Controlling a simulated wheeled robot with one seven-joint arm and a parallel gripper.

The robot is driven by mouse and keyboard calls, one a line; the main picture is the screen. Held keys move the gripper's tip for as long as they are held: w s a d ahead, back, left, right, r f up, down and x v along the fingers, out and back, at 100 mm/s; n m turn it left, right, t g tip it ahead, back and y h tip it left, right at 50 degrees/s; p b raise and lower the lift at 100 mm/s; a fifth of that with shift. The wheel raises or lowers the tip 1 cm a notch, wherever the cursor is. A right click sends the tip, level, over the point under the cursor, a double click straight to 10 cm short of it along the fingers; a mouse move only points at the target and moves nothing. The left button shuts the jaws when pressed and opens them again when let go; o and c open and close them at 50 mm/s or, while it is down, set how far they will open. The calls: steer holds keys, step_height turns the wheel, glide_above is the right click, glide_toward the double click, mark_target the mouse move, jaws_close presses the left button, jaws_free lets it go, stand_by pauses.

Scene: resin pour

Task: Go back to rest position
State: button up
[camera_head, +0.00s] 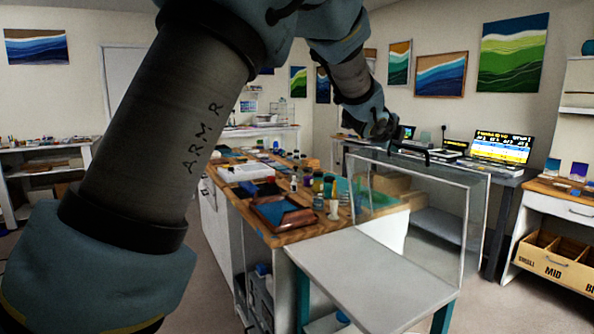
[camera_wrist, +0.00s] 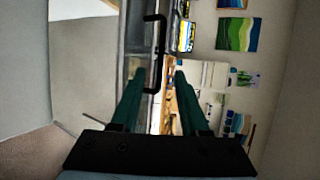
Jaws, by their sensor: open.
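My gripper (camera_head: 408,149) is at the end of my raised arm, in the air above the far side of the clear-walled box in the head view. In the wrist view my gripper (camera_wrist: 158,88) shows two dark green fingers standing apart with nothing between them. The wrist view is turned on its side. A dark bracket-shaped handle or bar (camera_wrist: 160,50) shows beyond the fingertips there; I cannot tell how far off it is.
A wooden-topped bench (camera_head: 285,232) holds several bottles, jars and a wooden tray (camera_head: 270,213). A white table (camera_head: 350,268) and clear panels (camera_head: 437,215) stand in front. A side table (camera_head: 565,196) stands at right. Floor is free at lower right.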

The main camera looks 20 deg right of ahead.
steer(key=w+a+f+n+y, duration=0.25)
steer(key=a+f+n, duration=0.2)
steer(key=a, duration=0.65)
steer(key=w+a+f+n+y, duration=0.25)
steer(key=a+f+n, duration=0.2)
steer(key=a, duration=0.55)
steer(key=w+a+f+n+y, duration=0.2)
steer(key=a+f+n+y, duration=0.3)
steer(key=a, duration=0.6)
steer(key=s+a+f+n+g, duration=0.3)
steer(key=s+a+n, duration=0.4)
steer(key=s+a, duration=0.3)
steer(key=s+a+f+n+g+y, duration=0.1)
steer(key=s+a+f+n+g, duration=0.2)
steer(key=a, duration=1)
steer(key=s+f+n, duration=0.3)
steer(key=s+n, duration=0.2)
steer(key=s, duration=0.1)
steer(key=shift+s+a+n+g, duration=0.25)
steer(key=shift+s+n+g, duration=0.05)
steer(key=shift+s, duration=0.05)
